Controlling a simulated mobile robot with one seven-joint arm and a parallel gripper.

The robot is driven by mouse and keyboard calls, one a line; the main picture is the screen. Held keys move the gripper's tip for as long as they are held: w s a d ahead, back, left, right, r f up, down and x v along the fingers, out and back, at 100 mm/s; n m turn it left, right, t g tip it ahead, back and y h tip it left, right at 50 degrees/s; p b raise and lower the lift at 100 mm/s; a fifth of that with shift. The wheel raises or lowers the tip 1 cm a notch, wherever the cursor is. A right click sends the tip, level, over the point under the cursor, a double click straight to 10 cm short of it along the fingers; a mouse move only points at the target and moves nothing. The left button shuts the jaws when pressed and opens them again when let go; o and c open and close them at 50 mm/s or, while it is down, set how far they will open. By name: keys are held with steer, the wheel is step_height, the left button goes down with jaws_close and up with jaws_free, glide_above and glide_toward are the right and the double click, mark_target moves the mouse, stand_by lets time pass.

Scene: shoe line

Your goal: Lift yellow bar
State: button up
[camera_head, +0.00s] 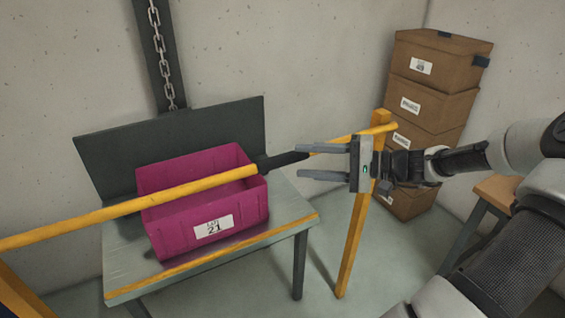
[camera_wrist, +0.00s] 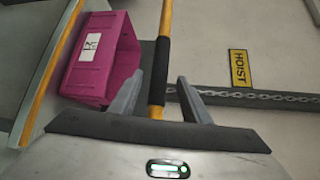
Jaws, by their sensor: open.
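The yellow bar (camera_head: 190,190) runs across the head view from the left edge, in front of the magenta bin, to the top of a yellow post (camera_head: 359,220) at right. A black sleeve (camera_head: 284,160) covers a short part of it, also seen in the wrist view (camera_wrist: 159,70). My gripper (camera_head: 300,161) is open and comes from the right, its two grey fingers pointing left toward the sleeve. In the wrist view the bar (camera_wrist: 156,112) shows between the open fingers (camera_wrist: 160,78), with a gap on each side. Its depth between them is unclear. The gripper's body hides part of the bar.
The magenta bin (camera_head: 164,225), labelled 21, stands on a table (camera_head: 128,277) behind the bar. A dark panel (camera_head: 100,150) and a chain (camera_head: 160,50) are behind it. Stacked brown boxes (camera_head: 432,100) stand at the back right. A HOIST sign (camera_wrist: 239,68) is on the wall.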

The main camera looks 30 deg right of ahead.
mark_target(292, 160)
steer(key=x, duration=0.7)
steer(key=shift+b, duration=0.35)
steer(key=shift+d, duration=0.1)
jaws_close()
